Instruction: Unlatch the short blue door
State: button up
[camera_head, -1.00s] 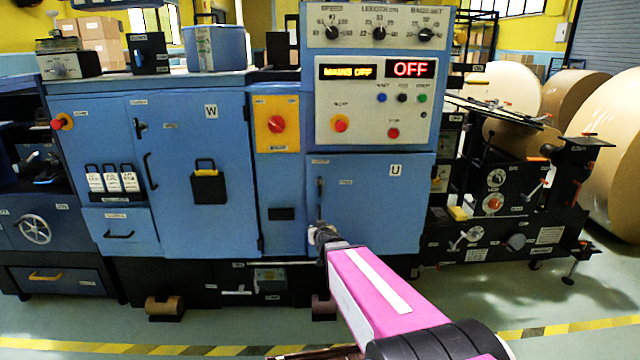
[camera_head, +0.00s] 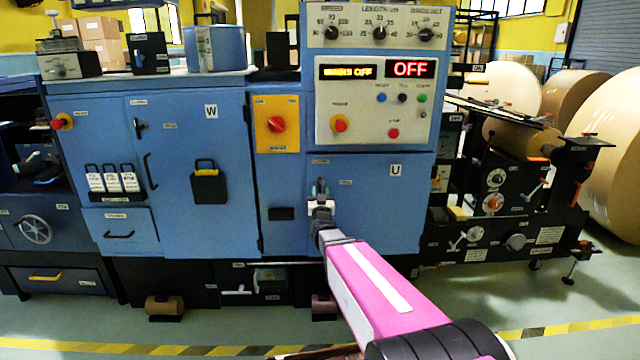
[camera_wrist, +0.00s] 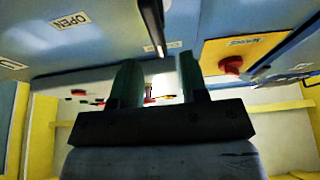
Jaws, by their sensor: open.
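The short blue door (camera_head: 375,210), marked U, is closed under the control panel in the head view. Its latch handle is mostly hidden behind my gripper (camera_head: 320,190) at the door's left edge. In the wrist view a dark upright bar (camera_wrist: 152,25), seemingly the latch handle, comes down from the top edge to just above the gap between my two fingers. My gripper (camera_wrist: 160,82) is open, with a finger to either side of the bar's lower end. I cannot tell whether they touch.
The tall blue door (camera_head: 205,215), marked W, is at left. A yellow panel with a red knob (camera_head: 277,124) is up and left of my gripper; it also shows in the wrist view (camera_wrist: 231,65). The control panel (camera_head: 375,100) reads OFF. Open floor lies in front.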

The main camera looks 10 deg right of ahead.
aim_at(320, 183)
jog(key=shift+x, duration=2.8)
grip_shut()
